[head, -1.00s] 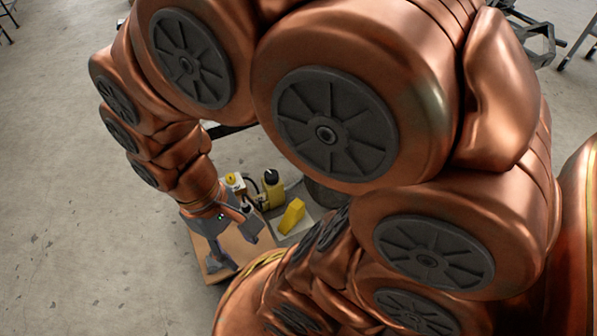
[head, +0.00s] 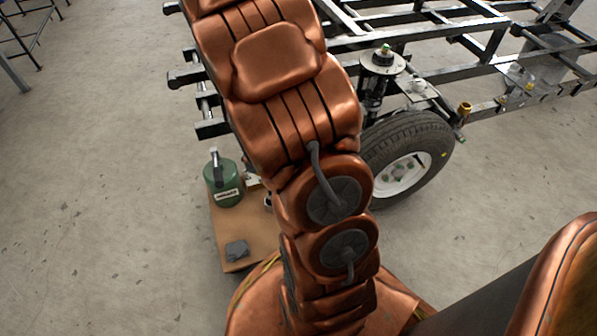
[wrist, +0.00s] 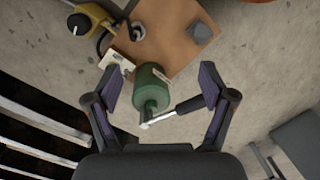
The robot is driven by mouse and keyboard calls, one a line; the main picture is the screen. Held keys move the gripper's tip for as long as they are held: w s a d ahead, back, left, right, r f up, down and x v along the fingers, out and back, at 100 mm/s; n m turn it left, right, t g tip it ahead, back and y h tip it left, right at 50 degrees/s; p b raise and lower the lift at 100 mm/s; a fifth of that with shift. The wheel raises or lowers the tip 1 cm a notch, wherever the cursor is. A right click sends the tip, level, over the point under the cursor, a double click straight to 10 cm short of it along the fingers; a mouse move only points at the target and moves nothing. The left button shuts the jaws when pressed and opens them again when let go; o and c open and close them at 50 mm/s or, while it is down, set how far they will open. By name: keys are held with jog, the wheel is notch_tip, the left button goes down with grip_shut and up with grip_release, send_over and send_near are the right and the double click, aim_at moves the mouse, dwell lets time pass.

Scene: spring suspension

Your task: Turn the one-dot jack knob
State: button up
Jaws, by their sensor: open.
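A green cylinder (head: 226,188) with a white label and a dark upright handle (head: 215,160) stands on a wooden board in the head view. In the wrist view the green cylinder (wrist: 150,85) lies below my open, empty gripper (wrist: 160,78), between its two fingers in the picture. Its black handle (wrist: 190,105) points toward the right finger. A yellow body (wrist: 98,14) with a black knob (wrist: 79,22) shows at the upper left of the wrist view, left of the gripper. I see no dot marks on any knob. My gripper is hidden in the head view.
The wooden board (head: 231,228) holds a dark grey cloth-like piece (head: 236,250). A white box (wrist: 118,60) stands beside the green cylinder. The tire (head: 418,138) and the metal frame (head: 470,28) are at the right. Open concrete floor lies at the left.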

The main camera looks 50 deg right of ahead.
jog(key=w+d+f+n, duration=0.1)
jog(key=d+f, duration=0.5)
jog(key=w+d+f+n+t+b, duration=0.1)
jog(key=d+f, duration=0.5)
jog(key=f, duration=0.1)
jog(key=w+d+f+n, duration=0.2)
jog(key=d+f, duration=0.5)
jog(key=shift+w+f+t, duration=0.1)
jog(key=shift+f+t, duration=0.15)
jog(key=shift+t, duration=0.05)
jog(key=shift+d+f+b, duration=0.15)
jog(key=shift+f+b, duration=0.15)
jog(key=shift+f, duration=0.35)
jog(key=shift+f+b, duration=1.45)
jog(key=shift+f, duration=2.15)
jog(key=c, duration=1.2)
jog(key=shift+o, duration=0.2)
jog(key=shift+r+m+p, duration=0.15)
jog(key=shift+m+p, duration=0.15)
jog(key=shift+p, duration=0.2)
